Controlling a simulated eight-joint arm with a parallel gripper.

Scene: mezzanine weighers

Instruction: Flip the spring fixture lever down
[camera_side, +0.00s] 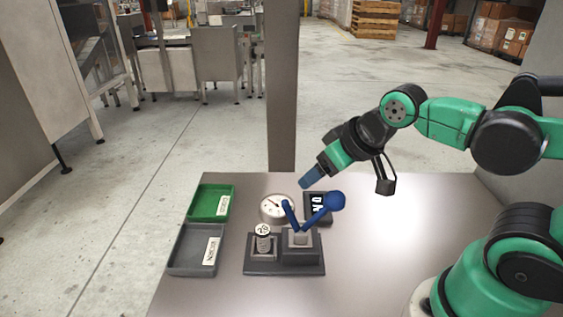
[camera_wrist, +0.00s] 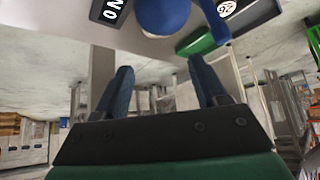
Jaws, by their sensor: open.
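The spring fixture (camera_side: 285,268) is a dark grey base on the table with a small spring post (camera_side: 263,243) on its left. Its blue lever (camera_side: 315,218) rises from the grey block, tilted up to the right and ending in a round blue knob (camera_side: 336,201). A shorter blue arm leans up to the left. My gripper (camera_side: 305,184) is in the air above and left of the knob, apart from it in the side view. In the wrist view my gripper (camera_wrist: 164,78) has its two blue fingers spread with nothing between them; the knob (camera_wrist: 163,14) shows beyond them at the top.
A round white dial (camera_side: 277,207) and a dark digital display (camera_side: 320,207) stand behind the fixture. A green tray (camera_side: 211,203) and a grey tray (camera_side: 194,252) lie at the table's left edge. The table (camera_side: 400,235) is clear right of the fixture.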

